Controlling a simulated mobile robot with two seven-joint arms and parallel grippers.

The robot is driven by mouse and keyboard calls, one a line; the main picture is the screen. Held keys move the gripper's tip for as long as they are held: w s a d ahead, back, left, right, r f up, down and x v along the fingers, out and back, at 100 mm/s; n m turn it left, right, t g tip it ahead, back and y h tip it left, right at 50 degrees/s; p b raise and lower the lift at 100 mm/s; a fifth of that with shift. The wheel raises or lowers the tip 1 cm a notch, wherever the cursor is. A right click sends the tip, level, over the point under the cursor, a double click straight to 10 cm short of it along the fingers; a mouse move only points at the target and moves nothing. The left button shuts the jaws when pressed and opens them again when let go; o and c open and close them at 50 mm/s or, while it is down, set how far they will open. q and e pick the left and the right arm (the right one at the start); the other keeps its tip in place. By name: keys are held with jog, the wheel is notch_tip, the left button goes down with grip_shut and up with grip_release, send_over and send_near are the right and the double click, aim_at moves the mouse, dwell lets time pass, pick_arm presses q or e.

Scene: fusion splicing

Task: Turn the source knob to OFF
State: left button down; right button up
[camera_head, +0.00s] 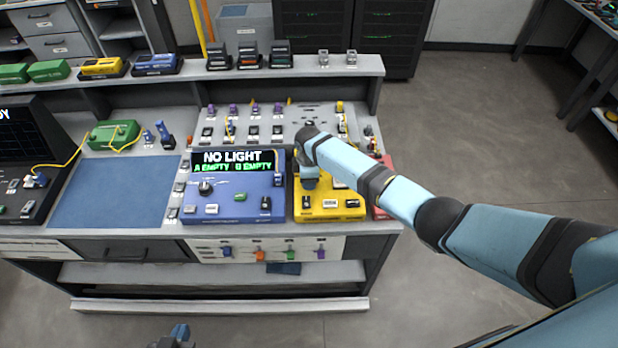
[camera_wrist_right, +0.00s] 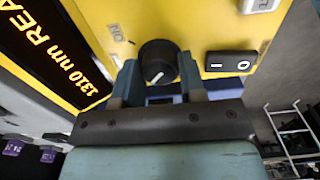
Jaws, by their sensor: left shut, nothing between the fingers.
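The source is a yellow unit (camera_head: 335,212) on the bench in the head view, partly hidden by my right arm. In the right wrist view its black round source knob (camera_wrist_right: 158,60) shows a short white pointer line. My right gripper (camera_wrist_right: 160,75) has one finger on each side of the knob, close against it. In the head view my right gripper (camera_head: 309,180) comes down over the yellow unit and hides the knob. My left gripper (camera_head: 180,335) is shut and empty at the bottom edge, away from the bench.
A black rocker switch (camera_wrist_right: 231,62) sits beside the knob. The source display (camera_wrist_right: 50,45) reads 1310 nm and more, cut off. A blue meter (camera_head: 232,210) reading NO LIGHT stands left of the source. A red unit (camera_head: 384,200) is close on the right. A blue mat (camera_head: 115,193) lies clear.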

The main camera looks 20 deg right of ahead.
jog(key=o, duration=0.4)
jog(key=shift+r, duration=0.1)
notch_tip(320, 180, up, 14)
jog(key=shift+f+b, duration=0.15)
jog(key=shift+b, duration=0.35)
